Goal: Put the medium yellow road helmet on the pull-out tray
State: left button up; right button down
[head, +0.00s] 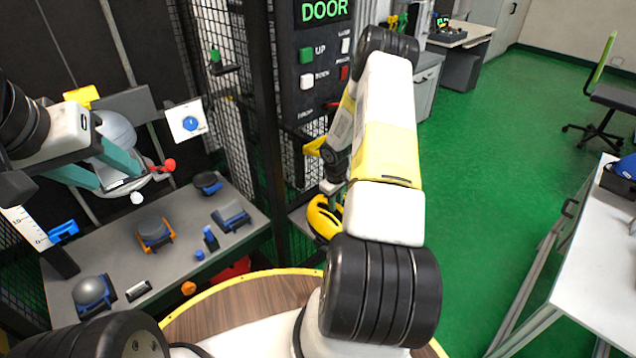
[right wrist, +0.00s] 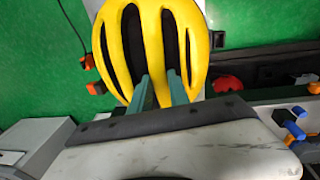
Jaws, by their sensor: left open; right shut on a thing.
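The yellow road helmet (head: 322,217) is partly hidden behind my right arm in the head view. It fills the upper middle of the right wrist view (right wrist: 111,45), with dark vents along its shell. My right gripper (right wrist: 160,82) is shut on the helmet, its two teal fingers at the near edge. In the head view the right fingers are hidden by the arm. My left gripper (head: 122,180) is open, with teal fingers, above the grey table at the left. I cannot tell which surface is the pull-out tray.
A grey table (head: 118,239) at the left holds several dark and blue fixtures. A mesh cage and a control panel (head: 320,75) reading DOOR stand behind. A white table (head: 597,285) is at the right. Green floor lies open between.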

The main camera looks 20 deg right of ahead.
jog(key=c, duration=1.2)
grip_release()
jog(key=shift+c, duration=0.2)
jog(key=s+a+r+m+t, duration=0.1)
jog(key=s+a+r, duration=0.2)
jog(key=r, duration=0.9)
jog(key=s+a+r, duration=0.3)
jog(key=r, duration=1)
jog(key=s+a+r+m+t, duration=0.1)
jog(key=s+a+r, duration=0.25)
jog(key=r, duration=0.85)
jog(key=s+a+r+m+t+y, duration=0.1)
jog(key=s+a+r, duration=0.4)
jog(key=s, duration=0.3)
jog(key=s+a+r+m+t+y, duration=0.1)
jog(key=s+a+r+t+y, duration=0.1)
jog(key=s+a+r, duration=0.3)
jog(key=s, duration=0.4)
jog(key=shift+s+a+r, duration=0.15)
jog(key=shift+a+r, duration=0.05)
jog(key=shift+a, duration=0.2)
